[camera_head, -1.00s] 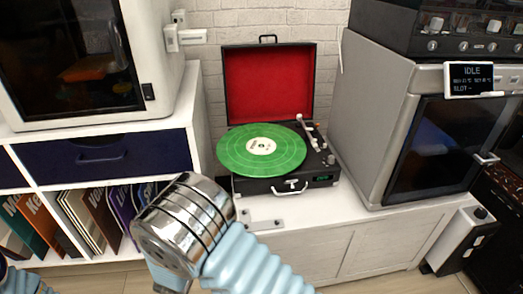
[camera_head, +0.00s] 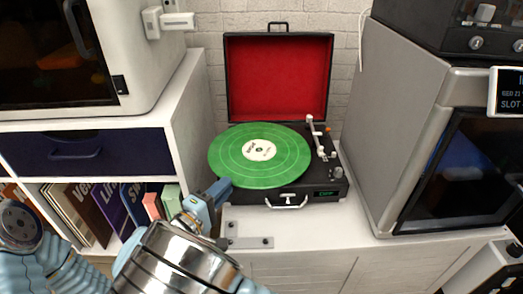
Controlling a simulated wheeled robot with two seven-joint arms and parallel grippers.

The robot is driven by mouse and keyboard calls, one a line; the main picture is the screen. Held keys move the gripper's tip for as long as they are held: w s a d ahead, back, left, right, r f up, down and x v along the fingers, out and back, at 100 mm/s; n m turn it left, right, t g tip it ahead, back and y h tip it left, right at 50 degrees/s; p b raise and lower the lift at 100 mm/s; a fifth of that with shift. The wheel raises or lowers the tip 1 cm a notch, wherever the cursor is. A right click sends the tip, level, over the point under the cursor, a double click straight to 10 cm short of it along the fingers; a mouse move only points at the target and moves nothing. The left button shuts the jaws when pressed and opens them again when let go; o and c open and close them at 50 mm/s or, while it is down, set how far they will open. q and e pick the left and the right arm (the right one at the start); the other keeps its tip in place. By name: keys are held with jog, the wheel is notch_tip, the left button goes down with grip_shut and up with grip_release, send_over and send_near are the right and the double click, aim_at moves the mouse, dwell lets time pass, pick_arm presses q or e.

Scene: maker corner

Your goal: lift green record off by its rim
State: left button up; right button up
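The green record (camera_head: 232,172) with a pale label lies flat on the black record player (camera_head: 315,188), overhanging its left and front-left edge. The player's red-lined lid (camera_head: 278,80) stands open behind it. The white tonearm (camera_head: 315,138) is at the right, clear of the label. My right gripper (camera_head: 219,190) comes up from below, its blue fingertip at the record's front-left rim in the picture. I cannot tell whether it touches, and the spacing of its fingers is hidden by the angle. Part of my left arm shows at the lower left; its gripper is out of view.
A flat metal bracket (camera_head: 250,243) lies on the white cabinet top (camera_head: 330,225) in front of the player. A shelf with upright sleeves (camera_head: 110,210) and a blue drawer (camera_head: 88,153) is at left. A large grey machine (camera_head: 415,130) closes off the right.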

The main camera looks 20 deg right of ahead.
aim_at(240, 171)
jog(key=x, duration=0.4)
jog(key=b+x, duration=0.1)
jog(key=x, duration=0.3)
jog(key=shift+f, duration=0.2)
jog(key=shift+a, duration=0.1)
grip_shut()
